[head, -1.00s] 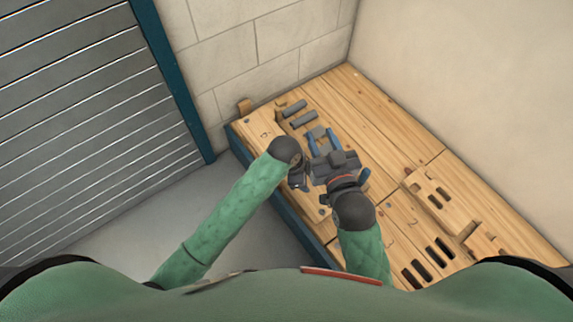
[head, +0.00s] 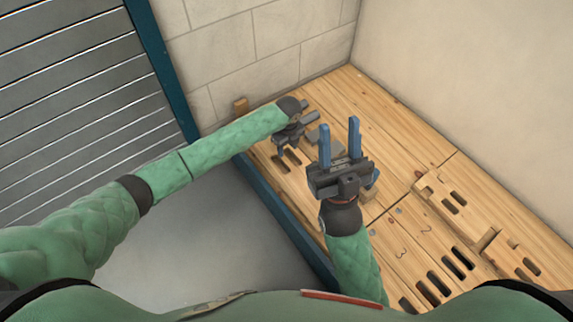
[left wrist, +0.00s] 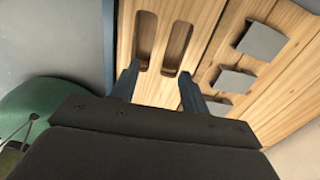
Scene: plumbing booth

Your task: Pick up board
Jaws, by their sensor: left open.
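A wooden board with two long slots (left wrist: 161,32) lies on the bench in the left wrist view. In the head view its slots (head: 288,158) show just below my left gripper (head: 288,135). My left gripper is open; in the left wrist view its two blue fingers (left wrist: 158,85) are spread over the board's slotted end. I cannot tell whether they touch it. My right gripper (head: 339,124) is open and empty above the bench, fingers pointing up the picture. Another slotted wooden board (head: 437,191) lies farther right. I cannot tell which board is meant.
The wooden bench (head: 380,125) runs along the walls, with a blue front edge. Grey blocks (left wrist: 262,40) lie beside the board. More slots (head: 458,258) and numerals mark the bench's near right part. The bench's back middle is clear.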

